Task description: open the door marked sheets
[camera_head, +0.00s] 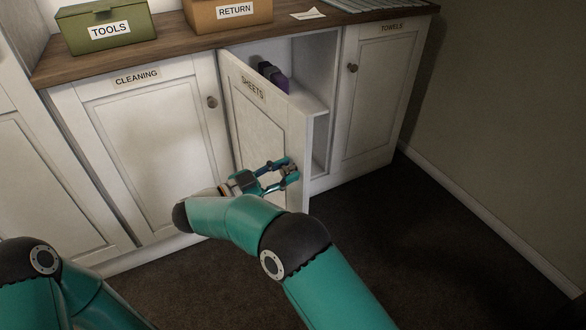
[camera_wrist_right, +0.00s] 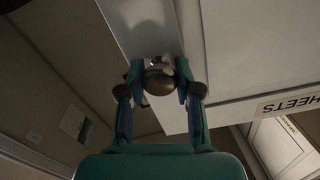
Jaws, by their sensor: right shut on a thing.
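The door marked SHEETS (camera_head: 262,125) stands partly open in the head view, swung out from the cabinet between the CLEANING and TOWELS doors. Its SHEETS label also shows at the right of the right wrist view (camera_wrist_right: 285,105). My right gripper (camera_head: 290,170) is at the door's free edge. In the right wrist view, its two fingers are shut on the round, dark door knob (camera_wrist_right: 160,80). The gripper mostly hides the knob in the head view. My left arm shows at the lower left of the head view, but its gripper is out of view.
The CLEANING door (camera_head: 150,150) and the TOWELS door (camera_head: 375,95) are shut. A dark purple item (camera_head: 273,75) sits inside the opened cupboard. A green TOOLS box (camera_head: 105,27) and an orange-brown RETURN box (camera_head: 228,12) stand on the wooden top. The dark floor ahead is clear.

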